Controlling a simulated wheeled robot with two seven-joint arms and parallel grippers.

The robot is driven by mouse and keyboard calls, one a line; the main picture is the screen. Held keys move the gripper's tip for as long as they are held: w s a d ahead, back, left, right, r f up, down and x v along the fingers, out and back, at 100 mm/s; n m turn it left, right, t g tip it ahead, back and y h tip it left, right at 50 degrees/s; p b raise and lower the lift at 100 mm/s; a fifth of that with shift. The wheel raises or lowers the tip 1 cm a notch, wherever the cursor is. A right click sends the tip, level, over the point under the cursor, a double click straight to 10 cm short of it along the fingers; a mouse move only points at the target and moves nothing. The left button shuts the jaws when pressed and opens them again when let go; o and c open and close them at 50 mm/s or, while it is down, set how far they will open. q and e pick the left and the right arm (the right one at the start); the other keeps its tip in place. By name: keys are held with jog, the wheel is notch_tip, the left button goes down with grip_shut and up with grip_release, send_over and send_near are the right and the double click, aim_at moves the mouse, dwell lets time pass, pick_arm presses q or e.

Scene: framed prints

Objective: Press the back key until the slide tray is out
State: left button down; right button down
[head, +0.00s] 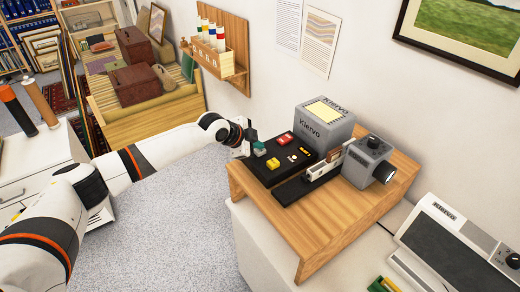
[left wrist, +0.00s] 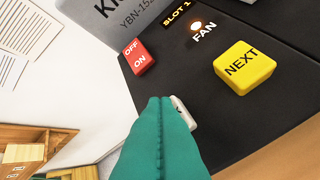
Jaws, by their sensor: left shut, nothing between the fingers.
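The grey slide projector (head: 325,128) stands on a wooden stand, with a black control panel (head: 290,155) at its left. On the panel are a yellow NEXT key (left wrist: 245,67), a red OFF/ON switch (left wrist: 138,57) and a display reading SLOT 1 (left wrist: 176,15). A whitish key (left wrist: 183,112), its label hidden, shows partly behind my left fingertips. My left gripper (head: 258,150) is shut and empty, its teal tips over the panel's near left part; I cannot tell whether they touch the key. What looks like the slide tray (head: 322,170) sits beside the lens block on a black rail. My right gripper is out of view.
The FAN lamp (left wrist: 196,27) glows. The wooden stand (head: 300,232) has bare room in front of the projector. A second grey Kiervo device (head: 445,235) lies at the lower right. A wooden rack (head: 209,58) hangs on the wall behind.

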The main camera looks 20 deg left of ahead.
aim_at(257, 151)
pick_arm(q)
jog(key=shift+f+b, duration=0.3)
jog(key=shift+f, duration=0.3)
dwell(0.4)
jog(key=shift+r, duration=0.1)
jog(key=shift+r+p, duration=1)
jog(key=shift+r, duration=0.2)
notch_tip(257, 151, up, 5)
jog(key=p, duration=0.4)
dwell(0.6)
